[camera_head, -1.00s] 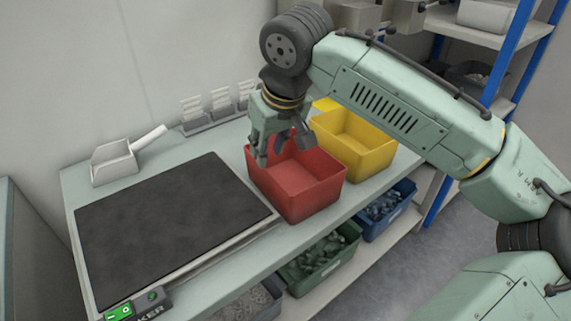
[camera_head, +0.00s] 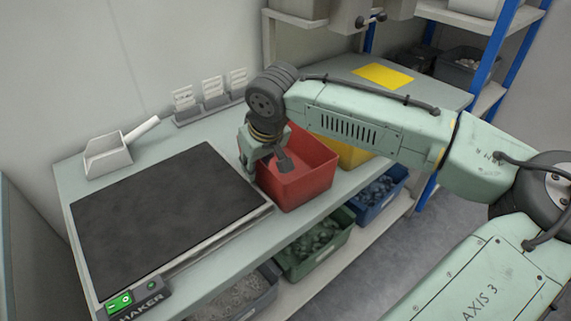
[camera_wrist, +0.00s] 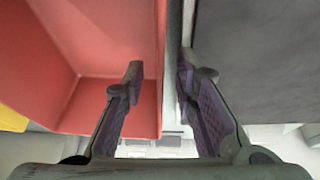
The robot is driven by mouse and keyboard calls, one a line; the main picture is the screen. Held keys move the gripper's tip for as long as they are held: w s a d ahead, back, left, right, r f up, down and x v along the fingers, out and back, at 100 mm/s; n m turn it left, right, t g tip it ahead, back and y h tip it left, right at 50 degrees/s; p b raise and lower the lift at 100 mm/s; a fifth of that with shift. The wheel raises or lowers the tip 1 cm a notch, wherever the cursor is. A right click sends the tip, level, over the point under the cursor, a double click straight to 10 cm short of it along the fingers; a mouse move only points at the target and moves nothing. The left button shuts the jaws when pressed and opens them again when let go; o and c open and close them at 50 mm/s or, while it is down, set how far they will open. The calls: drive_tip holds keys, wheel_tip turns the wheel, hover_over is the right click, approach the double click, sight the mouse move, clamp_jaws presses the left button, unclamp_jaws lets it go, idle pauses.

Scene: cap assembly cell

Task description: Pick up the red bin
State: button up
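The red bin (camera_head: 305,186) is an open, empty box standing upright on the workbench, to the right of the black mat. In the wrist view its red inside and rim (camera_wrist: 85,35) fill the left half. My gripper (camera_head: 268,165) points down at the bin's left wall. In the wrist view my gripper (camera_wrist: 160,70) is open. One finger is on the bin's inner side and the other is outside it, with the wall between them. I see a gap between the outer finger and the wall. My arm hides part of the bin's far rim in the head view.
A yellow bin (camera_head: 343,152) stands close behind the red bin, partly hidden by my arm. The black mat (camera_head: 160,215) lies left. A white scoop (camera_head: 108,158) and card holders (camera_head: 210,98) stand at the back. A yellow sheet (camera_head: 383,76) lies further right. Several bins (camera_head: 315,243) sit on the lower shelf.

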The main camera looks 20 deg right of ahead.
drive_tip(key=shift+c, duration=0.3)
clamp_jaws()
drive_tip(key=shift+r, duration=0.1)
